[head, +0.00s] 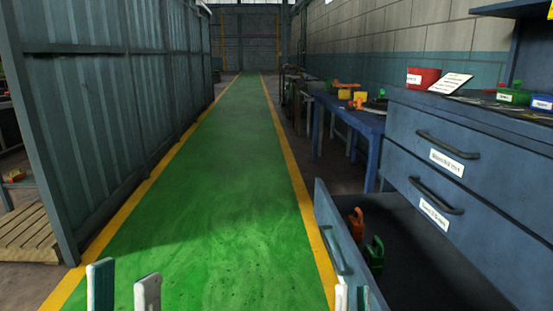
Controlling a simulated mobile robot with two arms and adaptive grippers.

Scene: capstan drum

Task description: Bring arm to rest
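My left gripper (124,289) shows at the bottom left edge over the green walkway. Its two fingertips are upright and apart, with nothing between them. My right gripper (351,298) shows at the bottom edge, in front of the open drawer. Only its fingertips are in view; they stand a little apart and I see nothing held. Most of both arms is out of the frame.
A blue cabinet (465,195) stands at the right. Its pulled-out lower drawer (333,235) reaches to the walkway's edge and holds an orange padlock (356,224) and a green padlock (374,255). A metal partition (110,110) and pallet (28,232) stand left. The green walkway (225,170) is clear.

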